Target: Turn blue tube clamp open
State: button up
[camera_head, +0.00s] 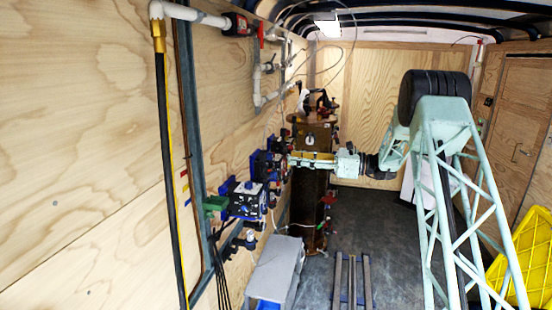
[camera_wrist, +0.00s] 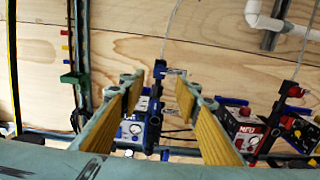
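The blue tube clamp (camera_wrist: 159,70) shows in the wrist view as a small dark blue fitting with a pale metal piece at its right side, on a thin tube above a blue-framed device (camera_wrist: 133,132). My gripper (camera_wrist: 159,84) is open, its two yellow-padded fingers on either side of the clamp in the picture. I see no contact; the depth between fingertips and clamp is hard to judge. In the head view my gripper (camera_head: 292,159) reaches left toward the wall-mounted devices (camera_head: 262,164). The clamp is too small to pick out there.
A red clamp (camera_wrist: 293,90) and red-framed device (camera_wrist: 243,131) stand right of my gripper in the wrist view. A green block (camera_wrist: 75,78) is at left. White pipe (camera_wrist: 265,20) runs along the upper wall. In the head view a grey box (camera_head: 275,266) sits below; the dark floor (camera_head: 390,250) has free room.

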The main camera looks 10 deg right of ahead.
aim_at(272, 156)
jog(key=shift+x, duration=4.2)
jog(key=shift+w, duration=0.1)
jog(key=shift+c, duration=0.4)
jog(key=c, duration=0.8)
